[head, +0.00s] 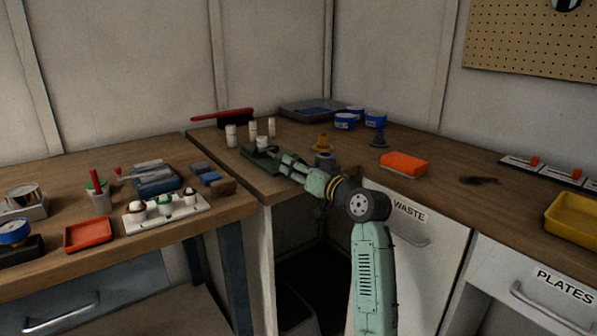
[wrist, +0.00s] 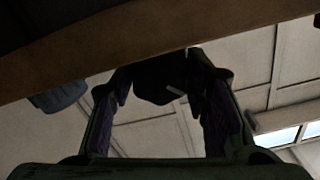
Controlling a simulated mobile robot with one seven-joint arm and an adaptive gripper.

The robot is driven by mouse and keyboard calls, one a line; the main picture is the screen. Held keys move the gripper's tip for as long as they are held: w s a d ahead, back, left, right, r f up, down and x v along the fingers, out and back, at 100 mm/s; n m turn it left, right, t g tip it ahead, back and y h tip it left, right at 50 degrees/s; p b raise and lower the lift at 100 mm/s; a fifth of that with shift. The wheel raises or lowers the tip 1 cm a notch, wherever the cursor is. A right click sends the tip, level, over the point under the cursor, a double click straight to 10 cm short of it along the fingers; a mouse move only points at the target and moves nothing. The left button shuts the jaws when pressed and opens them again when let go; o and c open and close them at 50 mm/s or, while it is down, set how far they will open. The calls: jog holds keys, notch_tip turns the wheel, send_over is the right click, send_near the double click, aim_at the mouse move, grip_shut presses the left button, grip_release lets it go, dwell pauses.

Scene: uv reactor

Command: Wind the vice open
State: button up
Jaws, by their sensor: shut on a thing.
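The dark green vice (head: 258,157) sits at the front edge of the bench, near the corner. My gripper (head: 283,160) reaches up to its right side, with my arm coming from the lower right. In the wrist view the two fingers of my gripper (wrist: 160,76) stand on either side of a dark part, which looks like the vice handle (wrist: 155,88). The gripper is shut on it. The part is in deep shadow, so its exact shape and the handle's angle cannot be told. The vice jaws are too small and partly hidden to judge their gap.
White bottles (head: 231,135) stand just behind the vice. A white rack (head: 167,211) is on the left bench. The bench edge (wrist: 100,38) crosses the wrist view.

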jog(key=n+b, duration=0.2)
jog(key=b, duration=0.1)
jog(key=shift+f+n, duration=0.25)
jog(key=shift+n, duration=0.15)
jog(key=shift+r+n+b, duration=0.15)
jog(key=shift+n+b, duration=0.95)
jog(key=o, duration=1.2)
jog(key=shift+r, duration=0.1)
jog(key=shift+s, duration=0.1)
jog(key=v, duration=1.2)
